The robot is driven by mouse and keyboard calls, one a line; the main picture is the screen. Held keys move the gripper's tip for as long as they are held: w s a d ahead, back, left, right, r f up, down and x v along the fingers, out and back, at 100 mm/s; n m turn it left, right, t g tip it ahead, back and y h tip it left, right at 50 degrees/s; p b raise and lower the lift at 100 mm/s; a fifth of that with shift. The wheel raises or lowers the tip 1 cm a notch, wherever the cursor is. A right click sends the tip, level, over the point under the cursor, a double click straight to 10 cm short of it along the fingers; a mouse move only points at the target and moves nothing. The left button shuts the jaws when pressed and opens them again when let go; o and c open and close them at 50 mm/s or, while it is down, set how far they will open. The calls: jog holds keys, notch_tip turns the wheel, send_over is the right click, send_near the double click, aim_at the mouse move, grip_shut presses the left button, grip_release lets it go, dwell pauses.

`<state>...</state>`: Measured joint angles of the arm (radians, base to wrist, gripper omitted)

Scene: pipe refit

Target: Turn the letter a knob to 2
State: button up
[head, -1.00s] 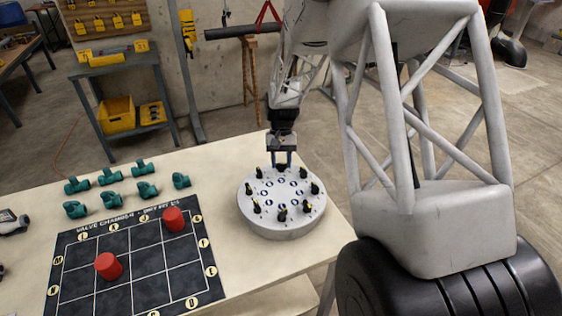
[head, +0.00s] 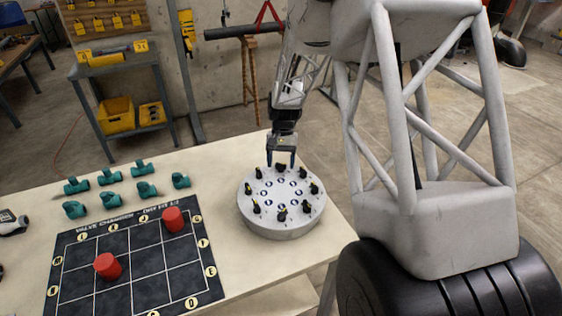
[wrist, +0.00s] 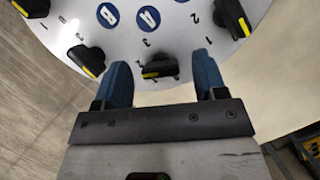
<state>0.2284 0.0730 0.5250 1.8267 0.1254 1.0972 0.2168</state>
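The round grey dial box (head: 282,226) stands on the table, with black knobs in a ring around blue letter discs. The letter A disc (wrist: 147,17) shows at the top of the wrist view, and the black knob (wrist: 157,64) nearest it is the A knob. This knob has a yellow mark on its side facing my gripper; a 3 is printed near it. My gripper (wrist: 164,80) is open, with blue fingers to the left and right of this knob and visible gaps. In the head view my gripper (head: 281,162) is at the box's far edge.
The B knob (wrist: 87,60) sits close to my left finger in the wrist view, and another knob (wrist: 232,17) lies up to the right. On the table are teal pipe fittings (head: 146,190) and a black grid board (head: 150,292) with red cylinders (head: 173,219).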

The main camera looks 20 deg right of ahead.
jog(key=shift+w+r, duration=0.1)
jog(key=shift+r, duration=0.05)
jog(key=v, duration=0.7)
jog(key=shift+r, duration=0.2)
jog(key=shift+d, duration=0.1)
jog(key=shift+r, duration=0.1)
dwell(0.5)
jog(key=s+a+r+n+t+h, duration=0.1)
jog(key=s+a+r+n+t, duration=0.1)
jog(key=s+a+r, duration=0.45)
jog(key=s+a+r+n+t+h, duration=0.1)
jog(key=s+a+r, duration=0.2)
jog(key=s+r, duration=0.6)
jog(key=s+a+n+t, duration=0.1)
jog(key=s+a, duration=0.1)
jog(key=s, duration=0.8)
jog(key=s+a+n+t, duration=0.1)
jog(key=s+a+t, duration=0.1)
jog(key=s, duration=0.8)
jog(key=shift+n, duration=0.4)
